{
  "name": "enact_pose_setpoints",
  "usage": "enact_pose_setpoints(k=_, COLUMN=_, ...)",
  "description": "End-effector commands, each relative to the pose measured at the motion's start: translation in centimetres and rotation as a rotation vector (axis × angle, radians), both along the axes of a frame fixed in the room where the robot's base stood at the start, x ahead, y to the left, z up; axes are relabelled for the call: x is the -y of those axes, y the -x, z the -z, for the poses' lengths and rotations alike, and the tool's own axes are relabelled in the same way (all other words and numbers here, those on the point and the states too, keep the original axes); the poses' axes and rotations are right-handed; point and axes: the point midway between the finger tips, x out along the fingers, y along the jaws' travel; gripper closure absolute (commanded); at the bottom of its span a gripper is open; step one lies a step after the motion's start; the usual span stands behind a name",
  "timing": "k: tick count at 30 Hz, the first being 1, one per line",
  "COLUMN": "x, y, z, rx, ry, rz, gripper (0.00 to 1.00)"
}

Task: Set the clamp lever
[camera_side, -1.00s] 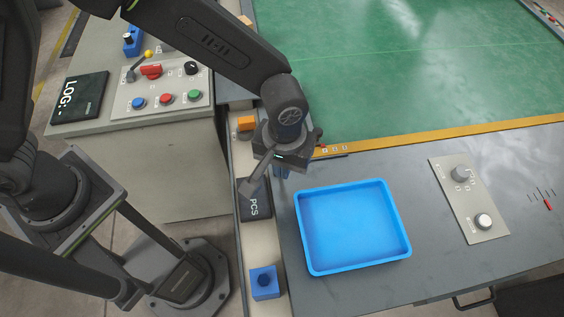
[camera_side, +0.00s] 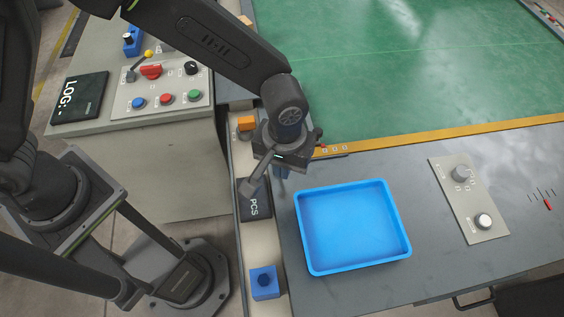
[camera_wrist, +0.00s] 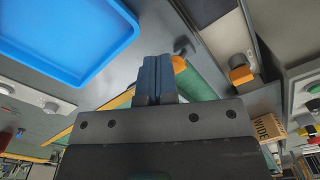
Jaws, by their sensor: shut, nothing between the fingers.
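In the side view an orange-red tip (camera_side: 320,149) shows just right of my wrist, by small numbered labels; the rest is hidden.
The blue tray (camera_side: 301,225) stands empty on the grey bench. A panel with two knobs (camera_side: 469,199) and a red pointer (camera_side: 547,205) lie farther right. A rail at left holds an orange block (camera_side: 246,123) and a blue block (camera_side: 264,283). A control panel (camera_side: 123,105) has a yellow-ball lever (camera_side: 148,54).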

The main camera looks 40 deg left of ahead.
Motion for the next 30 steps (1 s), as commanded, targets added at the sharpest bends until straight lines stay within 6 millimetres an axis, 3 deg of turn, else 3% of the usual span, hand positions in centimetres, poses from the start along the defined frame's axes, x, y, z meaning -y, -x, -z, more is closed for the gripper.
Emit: enact_pose_setpoints(k=30, x=-0.1, y=0.0, z=4.3, rx=-0.002, ry=-0.003, rz=0.000, gripper=1.00)
